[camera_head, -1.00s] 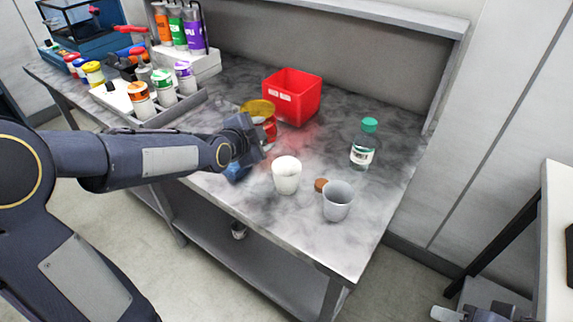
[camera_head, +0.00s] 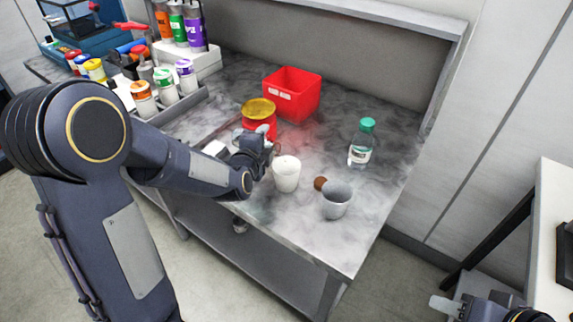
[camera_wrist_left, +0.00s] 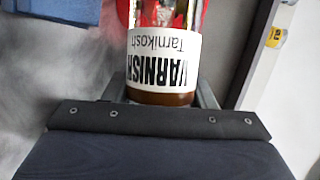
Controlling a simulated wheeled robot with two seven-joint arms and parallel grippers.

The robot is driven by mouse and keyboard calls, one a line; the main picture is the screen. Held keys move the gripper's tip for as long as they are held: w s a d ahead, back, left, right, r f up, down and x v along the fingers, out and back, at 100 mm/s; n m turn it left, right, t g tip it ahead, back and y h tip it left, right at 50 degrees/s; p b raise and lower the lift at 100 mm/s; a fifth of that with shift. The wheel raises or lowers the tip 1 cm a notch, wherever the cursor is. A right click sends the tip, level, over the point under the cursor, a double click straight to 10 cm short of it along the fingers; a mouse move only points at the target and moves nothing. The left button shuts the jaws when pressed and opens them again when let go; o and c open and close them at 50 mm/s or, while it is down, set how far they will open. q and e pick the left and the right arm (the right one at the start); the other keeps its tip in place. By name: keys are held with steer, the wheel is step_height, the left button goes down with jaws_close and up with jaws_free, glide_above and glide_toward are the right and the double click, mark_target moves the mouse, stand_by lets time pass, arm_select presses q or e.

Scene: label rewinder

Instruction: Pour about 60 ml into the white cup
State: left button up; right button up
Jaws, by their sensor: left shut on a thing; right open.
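The white cup (camera_head: 286,176) stands upright on the grey worktable. My left gripper (camera_head: 262,146) is just left of it and behind it, shut on a varnish bottle. In the left wrist view, this bottle (camera_wrist_left: 165,62) has a white label reading "VARNISH Tarnikosh" and brown contents at its lower visible end. Its mouth is out of view, and I cannot make the bottle out clearly in the head view. My right gripper (camera_head: 446,306) is open at the bottom right, away from the table.
A grey cup (camera_head: 336,202) and a small brown stopper (camera_head: 320,184) are right of the white cup. A green-capped bottle (camera_head: 361,145) stands further right. A red tin with a yellow lid (camera_head: 258,118) and a red bin (camera_head: 292,95) are behind my left gripper.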

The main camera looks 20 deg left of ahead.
arm_select(q)
steer(key=shift+r+m+t+y+p, duration=0.3)
steer(key=shift+r+m, duration=0.2)
stand_by(0.6)
steer(key=shift+a+r, duration=0.1)
steer(key=shift+a, duration=0.1)
stand_by(0.4)
steer(key=shift+w+r+m, duration=0.1)
steer(key=shift+r+m, duration=0.25)
steer(key=shift+m, duration=0.15)
stand_by(1.7)
steer(key=shift+a+f+n+b, duration=0.25)
steer(key=shift+f+n, duration=0.15)
steer(key=shift+f, duration=0.1)
steer(key=shift+a+f+n+b, duration=0.15)
steer(key=shift+f+n+b, duration=0.1)
steer(key=shift+f+n, duration=0.2)
steer(key=shift+w+a+r+n+g+h, duration=0.1)
steer(key=shift+a+r+n+g+h, duration=0.2)
steer(key=shift+n+g+h, duration=0.4)
steer(key=shift+d+n, duration=0.1)
steer(key=shift+n, duration=0.25)
stand_by(0.5)
